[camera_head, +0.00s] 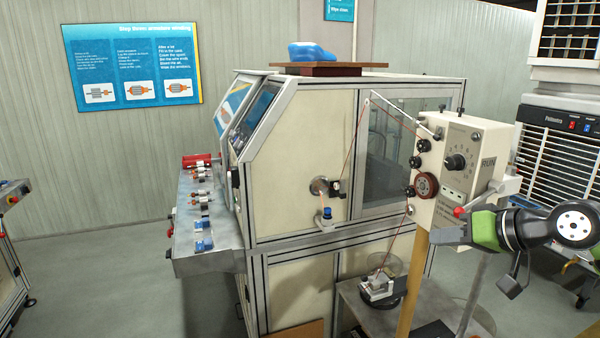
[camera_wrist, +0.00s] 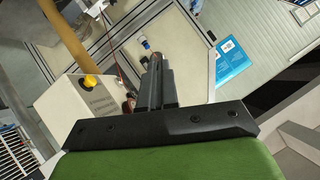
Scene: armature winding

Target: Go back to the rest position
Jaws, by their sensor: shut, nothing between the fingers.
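My gripper (camera_head: 452,234) is in the right part of the head view, beside the lower right of the cream wire tensioner box (camera_head: 462,170). Its fingers point left and are shut with nothing between them. In the wrist view the shut fingers (camera_wrist: 157,68) show at the middle, above the black palm and green body. The tensioner box (camera_wrist: 85,110) shows left of them. Whether my gripper touches the box or its red-knobbed lever cannot be told.
The cream winding machine (camera_head: 290,160) stands in the middle, with a metal shelf (camera_head: 208,262) of small parts on its left. A reddish wire runs over the tensioner. A wooden post (camera_head: 412,285) stands below the box. A cooler (camera_head: 560,150) is behind my arm. Open floor lies at left.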

